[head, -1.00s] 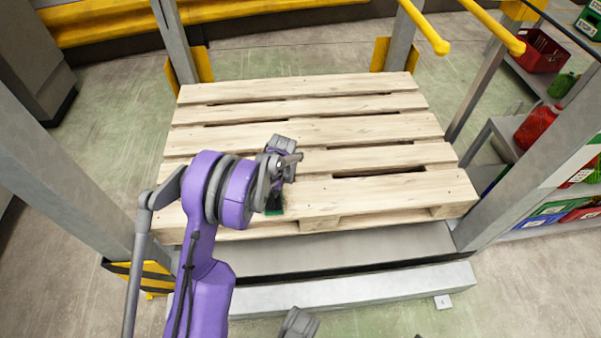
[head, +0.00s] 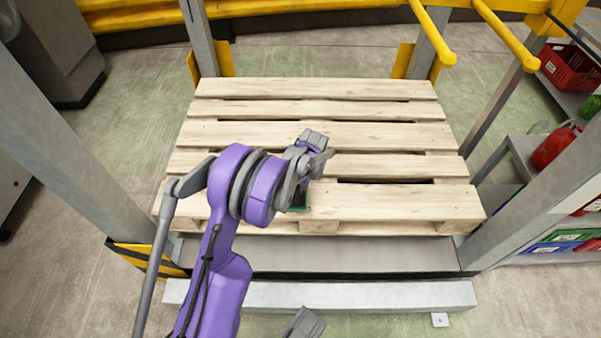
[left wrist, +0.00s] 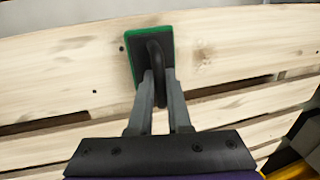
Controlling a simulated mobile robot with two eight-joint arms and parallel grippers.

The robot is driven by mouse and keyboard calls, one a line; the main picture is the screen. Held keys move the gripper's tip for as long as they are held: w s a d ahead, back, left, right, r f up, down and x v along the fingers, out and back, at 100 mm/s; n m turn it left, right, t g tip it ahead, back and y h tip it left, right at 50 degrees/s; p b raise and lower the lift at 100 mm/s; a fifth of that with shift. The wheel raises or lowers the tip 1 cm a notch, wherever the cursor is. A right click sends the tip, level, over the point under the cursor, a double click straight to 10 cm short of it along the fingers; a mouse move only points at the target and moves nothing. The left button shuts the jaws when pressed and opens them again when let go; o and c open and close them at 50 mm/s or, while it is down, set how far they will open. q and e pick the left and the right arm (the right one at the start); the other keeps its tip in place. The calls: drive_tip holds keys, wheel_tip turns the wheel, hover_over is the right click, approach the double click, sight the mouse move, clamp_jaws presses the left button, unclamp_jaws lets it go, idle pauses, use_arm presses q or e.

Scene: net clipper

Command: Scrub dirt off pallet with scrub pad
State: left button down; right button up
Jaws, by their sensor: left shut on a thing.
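The wooden pallet (head: 390,134) lies flat on a grey platform, its slats running left to right. It also fills most of the left wrist view (left wrist: 60,75). The scrub pad (left wrist: 137,52) is a dark rectangular block with a green rim and a dark handle. My left gripper (left wrist: 159,92) is shut on that handle. In the head view the pad (head: 299,202) is mostly hidden by my arm and sits over the nearest slat, left of its middle. I cannot tell if it touches the wood. No distinct dirt shows, only grain and small dark marks. My right gripper's fingers are not visible.
Grey posts stand at the pallet's corners, one close on the left (head: 75,150) and one on the right (head: 540,190). Yellow rails (head: 437,30) jut in at the top right. A shelf with a red canister (head: 556,146) and boxes is at the right.

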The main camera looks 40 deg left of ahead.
use_arm(q)
drive_tip(key=r, duration=0.1)
drive_tip(key=r+p, duration=0.1)
drive_tip(key=r, duration=0.1)
drive_tip(key=shift+s+a, duration=0.1)
drive_tip(key=shift+s, duration=0.1)
drive_tip(key=shift+r+p, duration=1.1)
drive_tip(key=shift+r, duration=1)
drive_tip(key=shift+w, duration=0.1)
